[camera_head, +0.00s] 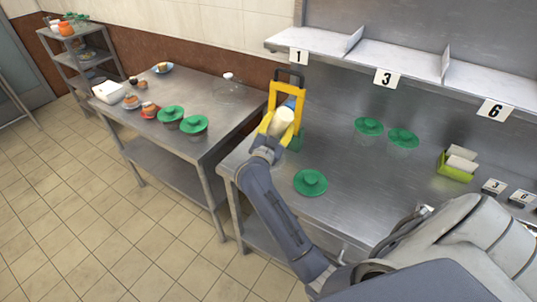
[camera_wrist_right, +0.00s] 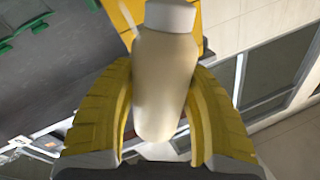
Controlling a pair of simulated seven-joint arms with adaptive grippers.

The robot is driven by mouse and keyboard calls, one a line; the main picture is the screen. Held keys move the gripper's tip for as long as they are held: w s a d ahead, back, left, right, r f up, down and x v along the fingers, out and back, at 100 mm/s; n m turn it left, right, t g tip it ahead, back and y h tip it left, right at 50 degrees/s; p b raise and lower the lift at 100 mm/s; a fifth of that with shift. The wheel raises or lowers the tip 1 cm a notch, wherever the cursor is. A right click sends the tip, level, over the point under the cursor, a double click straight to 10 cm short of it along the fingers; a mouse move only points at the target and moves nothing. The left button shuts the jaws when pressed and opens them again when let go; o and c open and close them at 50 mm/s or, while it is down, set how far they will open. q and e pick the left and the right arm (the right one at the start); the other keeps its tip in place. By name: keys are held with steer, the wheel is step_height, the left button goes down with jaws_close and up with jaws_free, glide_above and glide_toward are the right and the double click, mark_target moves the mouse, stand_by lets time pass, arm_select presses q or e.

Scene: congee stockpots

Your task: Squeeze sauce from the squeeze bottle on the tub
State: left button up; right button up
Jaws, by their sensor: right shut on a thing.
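My right gripper (camera_head: 272,127) is shut on the cream squeeze bottle (camera_head: 283,120), above the left end of the right-hand steel table. In the wrist view its yellow fingers (camera_wrist_right: 160,110) lie on both sides of the bottle (camera_wrist_right: 165,80), whose white cap (camera_wrist_right: 171,15) points to the top. A green-lidded tub (camera_head: 311,182) sits on the table, to the right of and below the gripper in the head view. Two more green-lidded tubs (camera_head: 369,127) (camera_head: 403,138) stand farther right. I cannot tell which tub is meant. My left gripper is not in view.
A yellow frame (camera_head: 299,100) with a black top shows behind the bottle. The left table (camera_head: 225,110) holds more green-lidded tubs (camera_head: 171,114) and food items. A numbered shelf (camera_head: 400,65) runs above the right table. A green holder (camera_head: 450,170) stands at right.

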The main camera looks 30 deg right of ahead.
steer(key=shift+r, duration=0.1)
steer(key=shift+r, duration=1.45)
steer(key=shift+f+m, duration=0.1)
steer(key=shift+m, duration=0.2)
steer(key=shift+s+f+m, duration=0.1)
steer(key=shift+f+m, duration=0.2)
steer(key=s+d+f+m+g+h, duration=0.25)
steer(key=s+f+m, duration=0.2)
steer(key=m, duration=1.05)
steer(key=w+m, duration=0.1)
steer(key=m, duration=0.1)
steer(key=w+m+g, duration=0.1)
steer(key=m, duration=0.1)
steer(key=w+a+r+m, duration=0.1)
steer(key=m, duration=0.2)
steer(key=shift+w+a+r+g, duration=0.1)
steer(key=shift+w+g, duration=0.15)
steer(key=shift+w, duration=0.05)
steer(key=w+a+r+m, duration=0.1)
steer(key=w+r+m, duration=0.1)
steer(key=r+m, duration=0.3)
steer(key=w+a+r+m+g, duration=0.1)
steer(key=w+r+m, duration=0.1)
steer(key=r+m, duration=0.4)
steer(key=shift+w+a+r+g, duration=0.3)
steer(key=shift+w+r, duration=0.1)
steer(key=shift+r, duration=0.2)
steer(key=shift+y, duration=0.25)
